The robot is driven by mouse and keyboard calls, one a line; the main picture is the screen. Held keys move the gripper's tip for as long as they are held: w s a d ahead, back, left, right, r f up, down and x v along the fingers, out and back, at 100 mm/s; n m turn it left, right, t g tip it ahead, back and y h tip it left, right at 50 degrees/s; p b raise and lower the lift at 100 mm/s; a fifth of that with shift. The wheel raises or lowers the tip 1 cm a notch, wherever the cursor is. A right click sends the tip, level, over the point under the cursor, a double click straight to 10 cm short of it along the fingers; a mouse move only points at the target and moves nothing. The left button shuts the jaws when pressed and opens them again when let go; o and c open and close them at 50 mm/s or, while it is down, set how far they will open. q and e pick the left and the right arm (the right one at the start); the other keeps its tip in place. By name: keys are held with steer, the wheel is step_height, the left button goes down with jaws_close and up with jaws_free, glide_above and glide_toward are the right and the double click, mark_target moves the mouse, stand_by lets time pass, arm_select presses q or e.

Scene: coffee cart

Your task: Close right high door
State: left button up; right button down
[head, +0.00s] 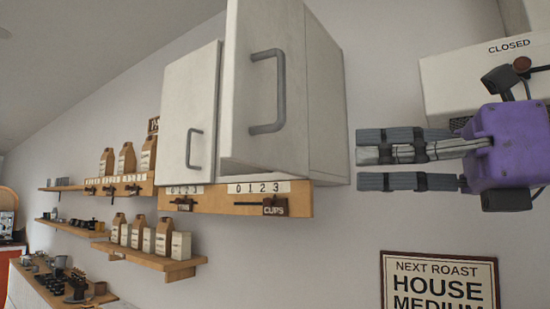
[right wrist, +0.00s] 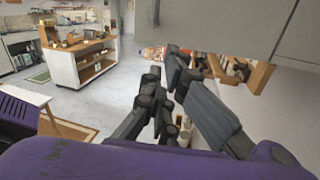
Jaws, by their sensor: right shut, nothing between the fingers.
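The right high door (head: 285,45) is a pale wall-cabinet door with a grey bar handle (head: 268,90). It stands ajar, its left edge swung out toward me and overlapping the left door (head: 176,110), which looks shut. My right gripper (head: 362,158), purple with grey fingers, is to the right of the cabinet's side wall (head: 325,90), pointing left, apart from it in the picture. Its fingers are shut and empty. In the right wrist view the fingertips (right wrist: 166,75) are below a pale panel (right wrist: 225,22); which cabinet face this is I cannot tell. My left gripper is not in view.
A wooden rail (head: 225,200) with number labels runs under the cabinet. Shelves with paper bags (head: 165,238) are at the left. A pale box marked CLOSED (head: 450,85) is behind my right gripper, and a roast sign (head: 440,280) hangs below it.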

step_height(320, 180, up, 2)
steer(key=s, duration=0.1)
steer(key=p, duration=0.1)
glide_toward(256, 151)
steer(key=shift+n+t+h, duration=0.3)
steer(key=x, duration=0.2)
steer(key=p+x, duration=0.1)
steer(key=x, duration=0.1)
steer(key=p+x, duration=0.1)
steer(key=x, duration=0.1)
steer(key=shift+s+a+r, duration=0.3)
steer(key=shift+s+a, duration=0.05)
steer(key=shift+w+a+f, duration=0.1)
steer(key=shift+w+a, duration=0.1)
steer(key=shift+a, duration=0.05)
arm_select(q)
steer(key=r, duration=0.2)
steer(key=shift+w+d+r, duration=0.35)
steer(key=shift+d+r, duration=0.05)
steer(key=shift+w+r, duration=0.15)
arm_select(e)
steer(key=shift+w, duration=0.2)
